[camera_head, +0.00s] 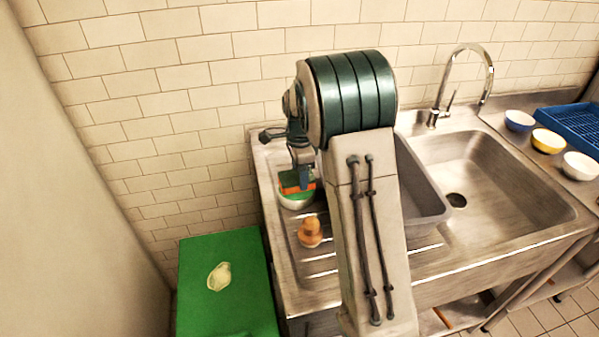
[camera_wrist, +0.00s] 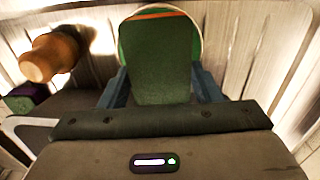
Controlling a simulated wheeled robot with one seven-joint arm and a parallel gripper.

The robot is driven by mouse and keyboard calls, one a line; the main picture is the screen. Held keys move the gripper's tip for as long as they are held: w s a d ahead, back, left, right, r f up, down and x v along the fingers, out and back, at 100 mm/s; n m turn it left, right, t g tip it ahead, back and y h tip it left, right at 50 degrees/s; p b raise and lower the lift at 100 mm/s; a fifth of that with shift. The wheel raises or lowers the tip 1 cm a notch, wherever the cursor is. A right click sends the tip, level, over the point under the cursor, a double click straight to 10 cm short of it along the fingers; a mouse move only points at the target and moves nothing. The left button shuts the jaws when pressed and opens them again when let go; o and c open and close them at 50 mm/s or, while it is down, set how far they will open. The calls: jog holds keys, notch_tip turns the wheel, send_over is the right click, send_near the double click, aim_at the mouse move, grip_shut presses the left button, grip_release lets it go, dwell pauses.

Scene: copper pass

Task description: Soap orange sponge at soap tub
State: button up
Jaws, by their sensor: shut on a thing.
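The orange sponge (camera_head: 291,188) has an orange body and a green face. My gripper (camera_head: 299,180) is shut on it. In the wrist view the sponge's green face (camera_wrist: 158,66) fills the space between the blue fingers of my gripper (camera_wrist: 160,88), with an orange edge at its far end. The soap tub (camera_head: 297,203) is a small round pale tub with green inside, on the ribbed drainboard. The sponge is at the tub's mouth and hides part of it. In the wrist view the tub's pale rim (camera_wrist: 200,38) curves around the sponge's far end. I cannot tell how deep the sponge sits.
An orange-brown knobbed object (camera_head: 310,233) stands on the drainboard near the tub. A grey basin (camera_head: 428,190) stands to the right, partly behind my arm. A faucet (camera_head: 462,80) rises at the sink. Several bowls and a blue rack (camera_head: 572,125) are far right. A green surface (camera_head: 225,310) is lower left.

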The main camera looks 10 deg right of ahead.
jog(key=shift+f+b, duration=0.3)
jog(key=shift+f, duration=0.3)
dwell(1.3)
jog(key=shift+r, duration=0.15)
jog(key=shift+r+p, duration=2.55)
jog(key=shift+r, duration=0.9)
jog(key=shift+a, duration=0.1)
